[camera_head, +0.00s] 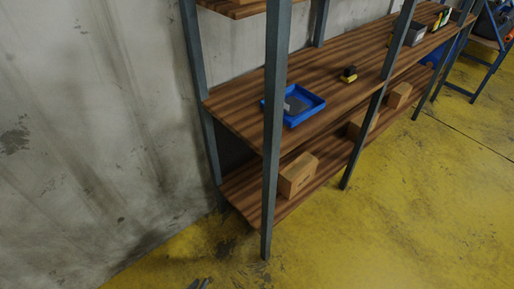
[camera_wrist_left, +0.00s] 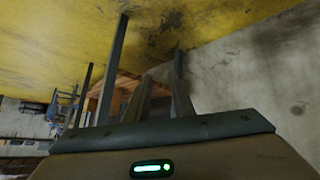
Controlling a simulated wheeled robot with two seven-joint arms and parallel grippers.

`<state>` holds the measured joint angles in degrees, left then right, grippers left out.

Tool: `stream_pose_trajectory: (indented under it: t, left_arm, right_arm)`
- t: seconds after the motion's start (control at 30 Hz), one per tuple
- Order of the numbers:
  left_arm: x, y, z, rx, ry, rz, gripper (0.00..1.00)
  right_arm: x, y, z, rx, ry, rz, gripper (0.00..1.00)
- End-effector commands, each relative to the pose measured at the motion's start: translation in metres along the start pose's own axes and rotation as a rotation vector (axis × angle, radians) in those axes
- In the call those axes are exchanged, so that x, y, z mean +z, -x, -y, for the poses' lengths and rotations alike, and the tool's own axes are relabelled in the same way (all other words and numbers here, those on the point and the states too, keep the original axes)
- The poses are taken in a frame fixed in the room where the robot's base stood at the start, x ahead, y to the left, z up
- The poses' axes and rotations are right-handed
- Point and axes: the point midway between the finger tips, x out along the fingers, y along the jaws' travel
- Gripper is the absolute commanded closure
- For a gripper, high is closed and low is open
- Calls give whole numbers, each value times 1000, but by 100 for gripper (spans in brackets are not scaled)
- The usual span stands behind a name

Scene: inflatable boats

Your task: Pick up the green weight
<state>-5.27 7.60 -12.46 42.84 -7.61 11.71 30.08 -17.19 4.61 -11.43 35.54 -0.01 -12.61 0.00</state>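I cannot make out a clear green weight in either view. A small yellow-green and dark item (camera_head: 441,19) stands at the far end of the middle shelf, too small to identify. My left gripper (camera_head: 200,284) shows only by its tips at the bottom edge of the head view, low in front of the shelf and far from that item. In the left wrist view its two fingers (camera_wrist_left: 159,98) stand apart with nothing visible between them. My right gripper is not in view.
A metal-framed rack with wooden shelves (camera_head: 240,108) runs along the concrete wall. The middle shelf holds a blue tray (camera_head: 314,104) with a grey item, a yellow-black item (camera_head: 349,74) and a grey bin (camera_head: 414,34). Boxes (camera_head: 298,174) sit below. Yellow floor (camera_head: 410,200) is clear.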

Motion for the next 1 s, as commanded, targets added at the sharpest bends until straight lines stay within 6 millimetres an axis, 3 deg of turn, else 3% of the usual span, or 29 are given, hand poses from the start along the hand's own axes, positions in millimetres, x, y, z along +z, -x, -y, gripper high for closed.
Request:
stream_pose_trajectory:
  t: [0.03,0.2,0.4,0.5,0.7,1.0]
  left_arm:
    - [35,8,6,-25,-25,63,78]
    - [134,44,21,-85,-118,272,78]
    - [238,100,32,-111,-219,512,78]
    - [276,126,34,-108,-258,608,78]
    - [317,159,35,-97,-302,720,78]
    - [324,166,35,-94,-311,742,78]
  right_arm:
    - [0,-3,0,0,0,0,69]
    - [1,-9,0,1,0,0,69]
    - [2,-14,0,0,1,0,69]
    - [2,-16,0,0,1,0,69]
    - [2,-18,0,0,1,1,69]
    - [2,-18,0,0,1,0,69]
